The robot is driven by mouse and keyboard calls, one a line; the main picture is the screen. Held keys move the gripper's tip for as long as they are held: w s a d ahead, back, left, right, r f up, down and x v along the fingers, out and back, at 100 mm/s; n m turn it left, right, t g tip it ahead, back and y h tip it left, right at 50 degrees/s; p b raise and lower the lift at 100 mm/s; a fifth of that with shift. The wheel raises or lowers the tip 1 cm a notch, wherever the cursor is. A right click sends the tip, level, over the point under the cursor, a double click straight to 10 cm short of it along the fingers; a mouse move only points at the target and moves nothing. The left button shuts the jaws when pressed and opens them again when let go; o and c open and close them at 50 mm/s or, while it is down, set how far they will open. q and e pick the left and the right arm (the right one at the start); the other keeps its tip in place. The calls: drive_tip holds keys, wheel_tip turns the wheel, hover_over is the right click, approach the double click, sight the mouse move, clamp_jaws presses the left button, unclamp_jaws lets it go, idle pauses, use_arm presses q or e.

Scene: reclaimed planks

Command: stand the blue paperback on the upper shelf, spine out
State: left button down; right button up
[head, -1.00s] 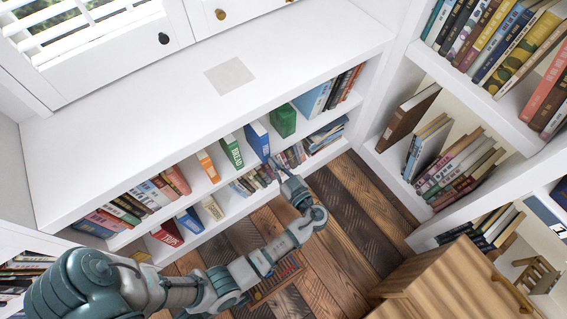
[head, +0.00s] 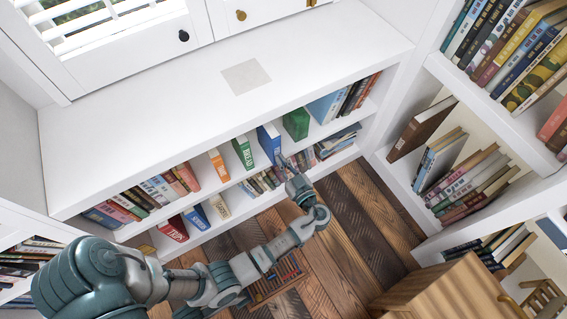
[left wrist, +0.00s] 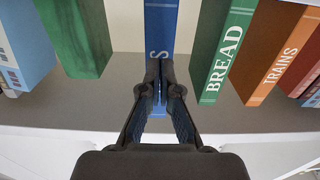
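The blue paperback (head: 269,142) stands upright on the upper shelf (head: 229,181) of the low white bookcase, its spine facing out. It has a green book on one side and the green BREAD book on the other, with gaps between. In the left wrist view the blue paperback (left wrist: 161,25) shows its spine, with a letter S visible. My left gripper (head: 280,161) is at the lower part of the spine. In the wrist view its fingertips (left wrist: 160,68) are together in front of the spine, without the book between them; contact is unclear. My right gripper is out of view.
The green book (left wrist: 78,40), BREAD book (left wrist: 222,50) and orange TRAINS book (left wrist: 275,60) stand close by. The lower shelf holds more books, including a red one (head: 173,229). A tall bookcase (head: 480,195) stands at right, with a wooden cabinet (head: 435,285) below it.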

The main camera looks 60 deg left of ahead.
sight(277, 154)
use_arm(q)
drive_tip(key=shift+w+a, duration=0.1)
drive_tip(key=shift+a, duration=1.55)
drive_tip(key=d, duration=0.4)
idle(0.4)
